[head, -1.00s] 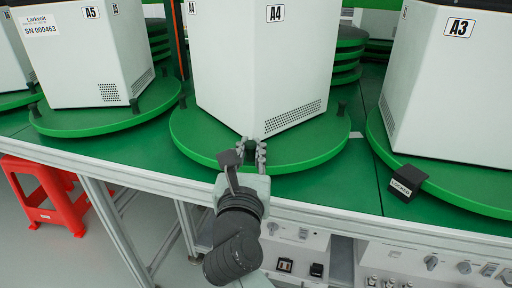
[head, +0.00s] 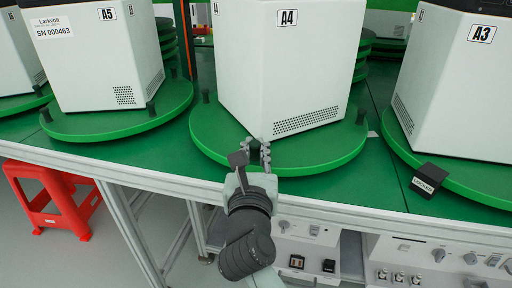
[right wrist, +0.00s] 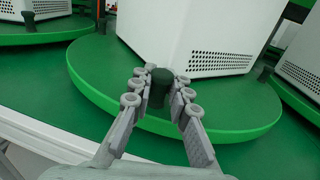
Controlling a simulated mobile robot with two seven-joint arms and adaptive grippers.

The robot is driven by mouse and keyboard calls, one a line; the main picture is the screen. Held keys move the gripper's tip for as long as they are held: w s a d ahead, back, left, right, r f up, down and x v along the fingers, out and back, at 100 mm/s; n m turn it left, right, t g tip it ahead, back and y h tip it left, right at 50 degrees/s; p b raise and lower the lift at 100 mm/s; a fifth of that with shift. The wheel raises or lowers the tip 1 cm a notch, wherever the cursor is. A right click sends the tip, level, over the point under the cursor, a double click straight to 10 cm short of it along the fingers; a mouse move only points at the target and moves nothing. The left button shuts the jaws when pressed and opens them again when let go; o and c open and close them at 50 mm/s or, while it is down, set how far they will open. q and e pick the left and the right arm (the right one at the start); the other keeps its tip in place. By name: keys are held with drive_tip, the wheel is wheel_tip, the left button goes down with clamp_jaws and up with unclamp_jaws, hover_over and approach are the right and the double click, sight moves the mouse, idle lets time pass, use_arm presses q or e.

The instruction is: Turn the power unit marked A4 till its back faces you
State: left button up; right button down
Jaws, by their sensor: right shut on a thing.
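The power unit marked A4 (head: 305,70) is a white box standing on a round green turntable (head: 325,160). Its A4 face, with a vent strip along the bottom, points towards the front right. A narrower plain face shows to the left of the corner edge. The box also shows in the right wrist view (right wrist: 185,30). My right gripper (head: 258,150) is at the turntable's front edge. It is shut on a dark upright peg (right wrist: 160,87) on the turntable, just in front of the box's corner. My left gripper is not in view.
Unit A5 (head: 105,60) stands on its own turntable at left, unit A3 (head: 465,90) on another at right. A black block with a label (head: 428,180) sits by the right turntable's edge. A red stool (head: 50,195) stands on the floor at left.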

drive_tip(key=shift+s+a+f, duration=0.1)
drive_tip(key=shift+a+f, duration=0.05)
drive_tip(key=shift+a, duration=0.1)
drive_tip(key=c, duration=1.5)
unclamp_jaws()
drive_tip(key=shift+c, duration=0.2)
drive_tip(key=shift+o, duration=0.4)
drive_tip(key=shift+d, duration=0.1)
drive_tip(key=s+a, duration=0.1)
drive_tip(key=s, duration=1.1)
drive_tip(key=shift+a, duration=0.2)
